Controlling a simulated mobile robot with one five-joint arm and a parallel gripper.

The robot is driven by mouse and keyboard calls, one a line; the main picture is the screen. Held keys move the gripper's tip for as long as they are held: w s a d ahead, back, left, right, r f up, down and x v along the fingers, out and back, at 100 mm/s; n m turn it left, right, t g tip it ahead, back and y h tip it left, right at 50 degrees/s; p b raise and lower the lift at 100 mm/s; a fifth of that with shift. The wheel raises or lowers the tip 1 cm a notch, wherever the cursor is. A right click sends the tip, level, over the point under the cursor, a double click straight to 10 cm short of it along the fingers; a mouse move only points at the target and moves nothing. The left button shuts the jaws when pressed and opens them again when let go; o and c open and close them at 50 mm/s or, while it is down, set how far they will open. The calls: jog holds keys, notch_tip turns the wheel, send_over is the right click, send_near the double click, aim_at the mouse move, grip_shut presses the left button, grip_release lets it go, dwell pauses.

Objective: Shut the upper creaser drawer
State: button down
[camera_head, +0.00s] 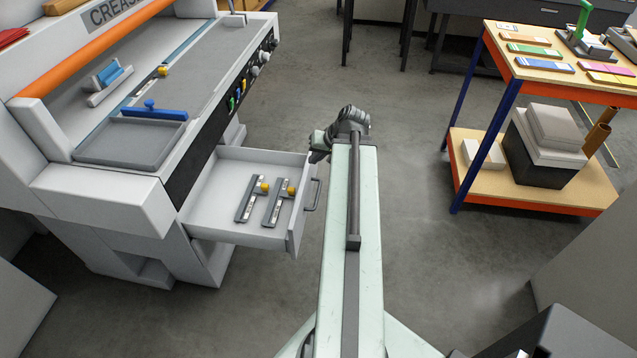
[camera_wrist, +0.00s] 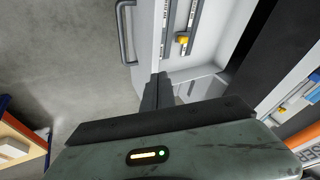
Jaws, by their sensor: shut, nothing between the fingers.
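The creaser (camera_head: 150,200) is a large white machine at the left in the head view. One of its drawers (camera_head: 225,180) is pulled out, with a grey bar handle (camera_head: 313,195) on its front; I cannot see any other drawer. Two metal bars with yellow knobs (camera_head: 264,200) lie inside it. My gripper (camera_head: 317,150) is by the far front corner of the drawer. In the wrist view the shut, empty fingers (camera_wrist: 157,80) point at the end of the drawer front (camera_wrist: 146,35), with the handle (camera_wrist: 124,32) to their left. I cannot tell whether they touch it.
A workbench (camera_head: 500,60) with blue legs and an orange edge stands at the right, with pads on top and boxes (camera_head: 545,145) on its lower shelf. Dark tables (camera_head: 380,15) stand at the back.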

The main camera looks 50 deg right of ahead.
jog(key=s+d+f+m+t+h+b, duration=0.1)
jog(key=s+d+f+m, duration=0.1)
jog(key=s+d, duration=0.45)
jog(key=b, duration=0.8)
send_near(312, 169)
jog(key=s+f+x, duration=0.1)
jog(key=x, duration=0.3)
jog(key=shift+w+r, duration=0.2)
jog(key=shift+w, duration=0.6)
